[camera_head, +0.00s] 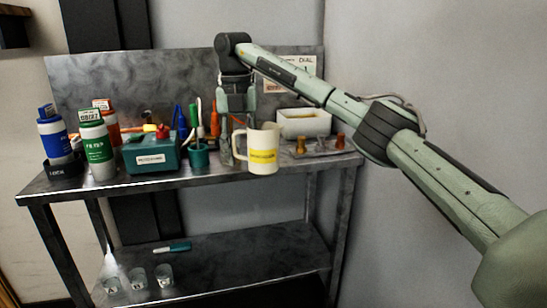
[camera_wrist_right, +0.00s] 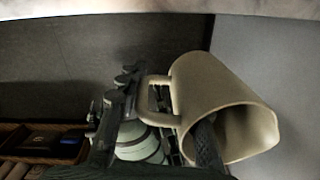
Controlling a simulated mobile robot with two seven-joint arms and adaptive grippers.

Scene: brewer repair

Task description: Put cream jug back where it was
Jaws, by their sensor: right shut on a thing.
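The cream jug (camera_head: 263,148) has a yellow label and a handle on its left side. It is upright at the front edge of the steel bench top; I cannot tell whether its base touches the bench. My right gripper (camera_head: 238,128) comes down from above and is shut on the jug at its handle side. In the right wrist view the jug (camera_wrist_right: 225,95) shows its open mouth, with one dark finger (camera_wrist_right: 206,145) reaching into it. The exact contact is partly hidden. My left gripper is not in view.
The bench (camera_head: 215,178) is crowded: a teal box (camera_head: 152,153), a green tool cup (camera_head: 199,156), and blue (camera_head: 55,138), green (camera_head: 97,150) and red bottles stand left. A cream bin (camera_head: 304,123) and a plate with brass fittings (camera_head: 322,149) are right. The lower shelf holds several glasses.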

